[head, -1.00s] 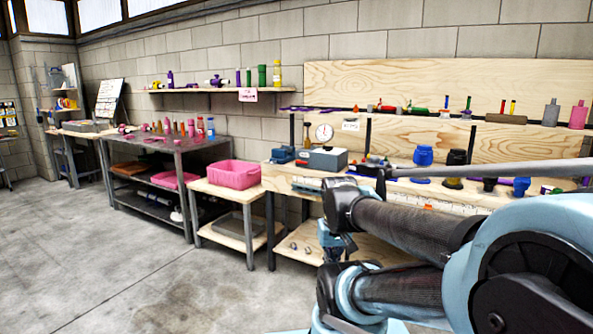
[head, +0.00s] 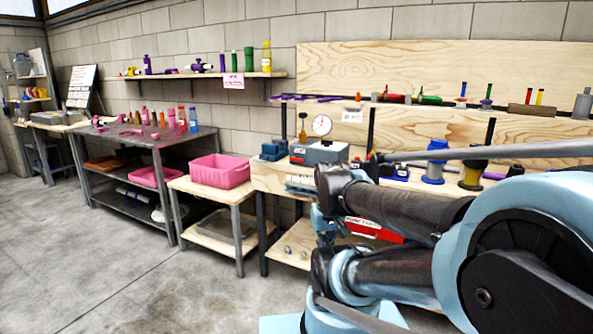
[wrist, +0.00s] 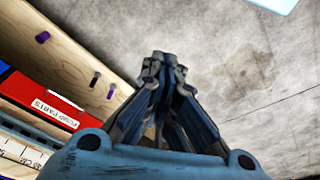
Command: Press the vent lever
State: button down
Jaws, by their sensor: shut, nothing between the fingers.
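I cannot make out a vent lever for certain in either view. A grey box with a round white dial gauge (head: 321,125) above it stands on the wooden workbench in the head view. A dark upright piece stands just right of it, partly behind my arm. My gripper (wrist: 164,57) is shut and empty in the wrist view, its fingers together over the concrete floor, beside a wooden shelf edge. In the head view my arm hides much of the bench front and most of the gripper.
A red parts bin (head: 374,229) sits under the bench; it also shows in the wrist view (wrist: 42,103). A pink tub (head: 220,171) stands on a low wooden table to the left. A metal table (head: 150,140) stands farther left. The floor at left is clear.

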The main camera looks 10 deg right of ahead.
jog(key=w+d+r+n+t+h, duration=0.1)
jog(key=w+d+r+n+h, duration=0.2)
jog(key=w, duration=0.5)
jog(key=w+r+n+t, duration=0.1)
jog(key=w+r+n, duration=0.1)
jog(key=w+n, duration=0.5)
jog(key=w+d+r+n+t+h, duration=0.1)
jog(key=w+d+r+n+h, duration=0.15)
jog(key=w, duration=0.65)
jog(key=w+a+f+n+t+h, duration=0.1)
jog(key=w+a+n+t, duration=0.1)
jog(key=w+n, duration=0.3)
jog(key=w+a+f+n+t+h, duration=0.1)
jog(key=w+a+n, duration=0.4)
jog(key=w, duration=0.6)
jog(key=w+a+f+n+t+h, duration=0.1)
jog(key=w+a+n+t, duration=0.2)
jog(key=w+n, duration=0.3)
jog(key=shift+w+a, duration=0.35)
jog(key=shift+w, duration=0.65)
